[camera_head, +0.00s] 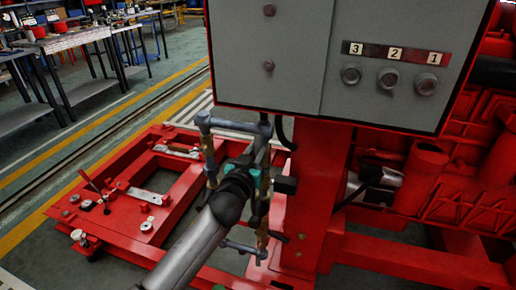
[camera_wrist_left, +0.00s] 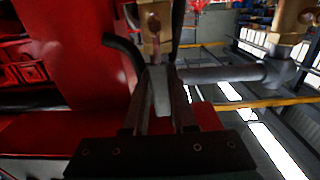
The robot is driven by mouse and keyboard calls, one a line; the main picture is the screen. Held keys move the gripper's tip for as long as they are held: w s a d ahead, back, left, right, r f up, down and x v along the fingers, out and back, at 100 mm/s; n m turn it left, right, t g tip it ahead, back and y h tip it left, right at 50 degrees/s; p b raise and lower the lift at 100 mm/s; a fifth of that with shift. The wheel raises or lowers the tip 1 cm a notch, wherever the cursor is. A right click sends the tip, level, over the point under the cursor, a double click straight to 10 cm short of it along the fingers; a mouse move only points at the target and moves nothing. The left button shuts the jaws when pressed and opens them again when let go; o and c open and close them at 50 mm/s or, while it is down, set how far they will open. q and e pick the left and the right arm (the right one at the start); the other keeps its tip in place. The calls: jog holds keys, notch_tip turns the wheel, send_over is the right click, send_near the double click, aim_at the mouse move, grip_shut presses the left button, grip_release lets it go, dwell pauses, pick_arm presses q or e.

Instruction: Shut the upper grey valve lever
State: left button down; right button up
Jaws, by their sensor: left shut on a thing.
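My left arm reaches up from the bottom of the head view to grey piping (camera_head: 204,121) in front of the red stand. My left gripper (camera_head: 262,150) is at the upper part of this piping, just below the grey control box. In the left wrist view, the fingers of my left gripper (camera_wrist_left: 160,112) are shut on the grey valve lever (camera_wrist_left: 160,88), which runs up between them toward a brass-coloured stem (camera_wrist_left: 154,28). My wrist hides much of the lever and valve in the head view. My right gripper is not in view.
A grey control box (camera_head: 265,55) with several knobs hangs close above my gripper. The red base frame (camera_head: 105,195) lies below, and a red engine (camera_head: 455,190) stands to the right. A dark hose (camera_wrist_left: 122,50) curves beside the lever. Workbenches (camera_head: 65,40) stand far left.

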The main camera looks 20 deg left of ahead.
pick_arm(q)
jog(key=shift+d, duration=0.1)
dwell(0.8)
jog(key=d+m, duration=0.1)
jog(key=m, duration=0.2)
jog(key=d+m, duration=0.1)
jog(key=m, duration=0.1)
jog(key=shift+d+f+p, duration=0.3)
jog(key=shift+f+p, duration=0.05)
jog(key=shift+s+d+f+m+b, duration=0.1)
jog(key=shift+d+f+m+b, duration=0.55)
jog(key=shift+m, duration=1.4)
jog(key=shift+w+d+f+m+b, duration=0.1)
jog(key=shift+d+f+m+b, duration=0.25)
jog(key=shift+f+m, duration=1.2)
jog(key=shift+s+d+f+m+b, duration=0.1)
jog(key=shift+d+f+m+b, duration=0.3)
jog(key=shift+m, duration=2.2)
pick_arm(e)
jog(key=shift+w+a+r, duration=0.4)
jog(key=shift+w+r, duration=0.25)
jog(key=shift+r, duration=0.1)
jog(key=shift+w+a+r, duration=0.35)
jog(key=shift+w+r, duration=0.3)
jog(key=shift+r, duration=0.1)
pick_arm(q)
jog(key=shift+d+r, duration=0.1)
jog(key=shift+d, duration=0.05)
